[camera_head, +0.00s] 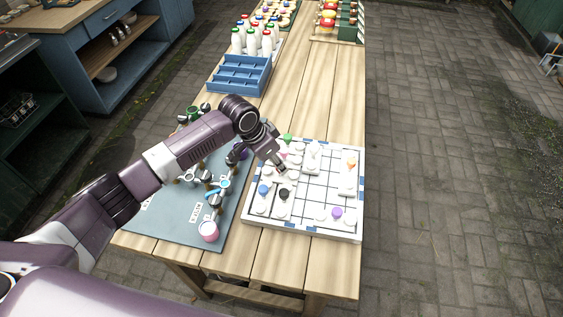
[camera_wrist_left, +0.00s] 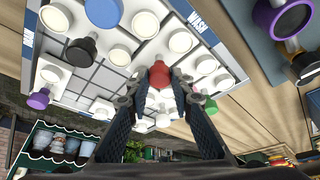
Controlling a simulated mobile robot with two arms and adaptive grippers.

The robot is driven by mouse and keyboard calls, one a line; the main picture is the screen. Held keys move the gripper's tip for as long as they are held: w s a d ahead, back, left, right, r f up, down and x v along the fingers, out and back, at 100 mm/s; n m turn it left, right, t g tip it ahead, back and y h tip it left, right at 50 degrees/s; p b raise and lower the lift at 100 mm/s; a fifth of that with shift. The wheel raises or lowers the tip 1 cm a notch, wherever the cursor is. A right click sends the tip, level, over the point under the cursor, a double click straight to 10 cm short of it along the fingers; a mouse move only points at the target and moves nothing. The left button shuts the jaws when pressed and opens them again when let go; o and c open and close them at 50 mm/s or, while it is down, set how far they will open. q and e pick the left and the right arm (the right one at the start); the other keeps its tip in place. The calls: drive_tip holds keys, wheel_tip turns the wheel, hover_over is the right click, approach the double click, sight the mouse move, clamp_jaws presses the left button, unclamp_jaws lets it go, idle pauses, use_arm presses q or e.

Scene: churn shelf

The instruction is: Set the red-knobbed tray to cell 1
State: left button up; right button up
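The white board (camera_head: 302,223) with a dark line grid lies on the table, with small white trays on it. My left gripper (camera_head: 281,168) reaches down over its upper left part. The red knob (camera_wrist_left: 158,76) sits between the left fingertips in the left wrist view, and they appear closed on its sides. The gripper hides it in the head view. The tray body under it is mostly hidden by the fingers, so I cannot tell whether it is lifted. Cell numbers are not readable. My right gripper is in neither view.
Trays with a blue knob (camera_head: 263,189), a black knob (camera_head: 284,193), a purple knob (camera_head: 337,212), an orange knob (camera_head: 351,161) and a green knob (camera_head: 287,138) stand around on the board. A grey mat (camera_head: 180,226) with upright items lies left. A blue crate (camera_head: 238,75) stands behind.

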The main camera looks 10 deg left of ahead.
use_arm(q)
drive_tip(key=o, duration=0.4)
drive_tip(key=shift+a, duration=0.35)
drive_tip(key=shift+d, duration=0.1)
drive_tip(key=shift+r, duration=0.25)
drive_tip(key=v, duration=1.1)
drive_tip(key=shift+s+a+r, duration=0.2)
drive_tip(key=shift+s+r, duration=0.05)
